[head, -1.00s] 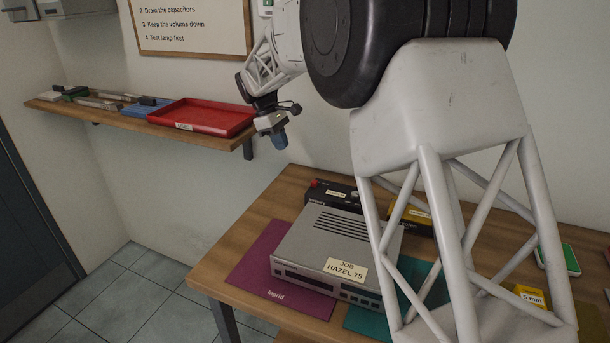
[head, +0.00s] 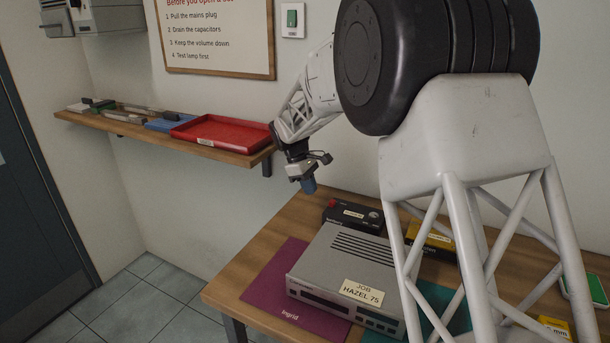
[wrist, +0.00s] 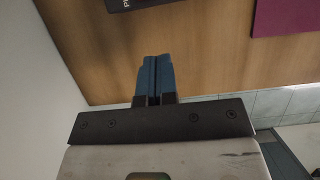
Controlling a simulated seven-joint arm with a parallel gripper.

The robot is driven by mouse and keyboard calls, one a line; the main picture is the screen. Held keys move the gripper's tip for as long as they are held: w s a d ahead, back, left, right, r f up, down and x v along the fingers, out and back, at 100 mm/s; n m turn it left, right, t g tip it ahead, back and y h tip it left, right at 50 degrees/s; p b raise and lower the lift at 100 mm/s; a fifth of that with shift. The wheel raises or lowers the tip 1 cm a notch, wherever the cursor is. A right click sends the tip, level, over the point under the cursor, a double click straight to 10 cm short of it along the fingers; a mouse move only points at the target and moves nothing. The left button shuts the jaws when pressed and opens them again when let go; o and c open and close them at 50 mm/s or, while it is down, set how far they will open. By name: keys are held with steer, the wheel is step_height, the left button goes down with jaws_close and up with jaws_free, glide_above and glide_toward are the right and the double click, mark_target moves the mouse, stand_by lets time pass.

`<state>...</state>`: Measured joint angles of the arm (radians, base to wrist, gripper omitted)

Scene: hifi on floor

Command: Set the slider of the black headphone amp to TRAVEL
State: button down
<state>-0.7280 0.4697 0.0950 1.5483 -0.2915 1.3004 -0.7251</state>
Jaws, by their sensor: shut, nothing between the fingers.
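The black headphone amp (head: 352,217) is a small black box at the back of the table, behind the grey hi-fi unit. It has a pale label on top and small red parts; its slider and markings are too small to read. My gripper (head: 309,185) has blue fingers, shut and empty, pointing down above and left of the amp, apart from it. In the wrist view the shut fingers (wrist: 155,78) are over bare wood.
The grey unit (head: 345,262) marked "JOB HAZEL 75" sits on the purple mat (head: 262,290). A yellow-and-black box (head: 430,238) stands right of the amp. A wall shelf (head: 220,154) with a red tray (head: 222,132) is at left. Bare wood lies by the table's left edge.

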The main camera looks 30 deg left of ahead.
mark_target(332, 203)
steer(key=d, duration=0.1)
steer(key=d+f, duration=0.1)
steer(key=shift+d+f, duration=0.1)
steer(key=shift+d, duration=1.15)
